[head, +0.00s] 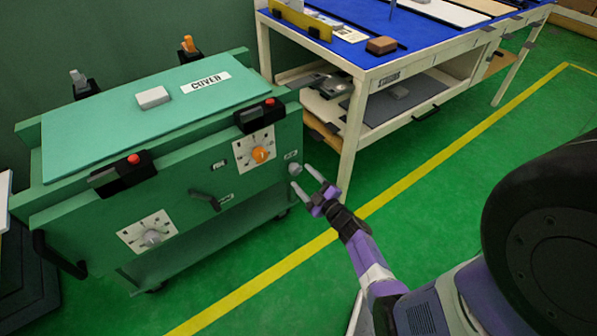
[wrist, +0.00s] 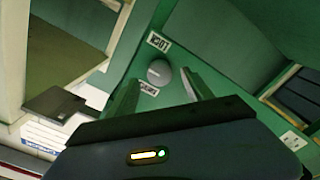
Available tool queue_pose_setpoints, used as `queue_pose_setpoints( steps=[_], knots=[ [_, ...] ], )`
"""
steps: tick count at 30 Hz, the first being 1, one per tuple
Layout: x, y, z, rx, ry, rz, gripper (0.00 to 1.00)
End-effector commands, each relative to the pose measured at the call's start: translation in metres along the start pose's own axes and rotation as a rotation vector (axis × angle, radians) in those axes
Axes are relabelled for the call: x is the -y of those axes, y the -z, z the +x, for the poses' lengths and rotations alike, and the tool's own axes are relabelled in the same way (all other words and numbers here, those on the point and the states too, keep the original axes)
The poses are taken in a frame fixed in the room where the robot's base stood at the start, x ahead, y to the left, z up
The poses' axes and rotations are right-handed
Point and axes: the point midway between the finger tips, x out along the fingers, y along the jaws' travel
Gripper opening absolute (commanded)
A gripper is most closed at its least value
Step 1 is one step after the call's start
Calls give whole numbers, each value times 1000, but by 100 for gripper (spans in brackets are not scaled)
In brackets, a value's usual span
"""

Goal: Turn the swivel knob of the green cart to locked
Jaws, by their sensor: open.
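The green cart (head: 190,215) stands at the left in the head view. A small round grey knob (head: 294,168) is on its front panel near the right end, beside a small label. In the wrist view the grey knob (wrist: 158,72) lies between two white labels, one of which seems to read LOCK (wrist: 158,41). My gripper (head: 301,177) is open, its two fingers pointing at this knob. In the wrist view my gripper (wrist: 160,82) has one finger on each side of the knob. I cannot tell whether they touch it or which way it is set.
The cart also carries an orange dial (head: 261,154), a grey dial (head: 152,238), a black lever (head: 205,199) and black latches with red buttons. A blue-topped workbench (head: 400,62) stands behind to the right. Green floor with yellow lines is clear in front.

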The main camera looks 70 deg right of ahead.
Motion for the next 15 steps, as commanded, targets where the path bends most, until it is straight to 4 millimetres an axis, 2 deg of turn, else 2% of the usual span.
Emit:
queue_pose_setpoints(
  steps=[1, 6, 15],
  knots=[
    [-1, 1, -10, 2, 1, 0, 59],
    [0, 1, -29, 0, 1, -1, 59],
    [0, 0, -36, 0, 0, 0, 59]
  ],
)
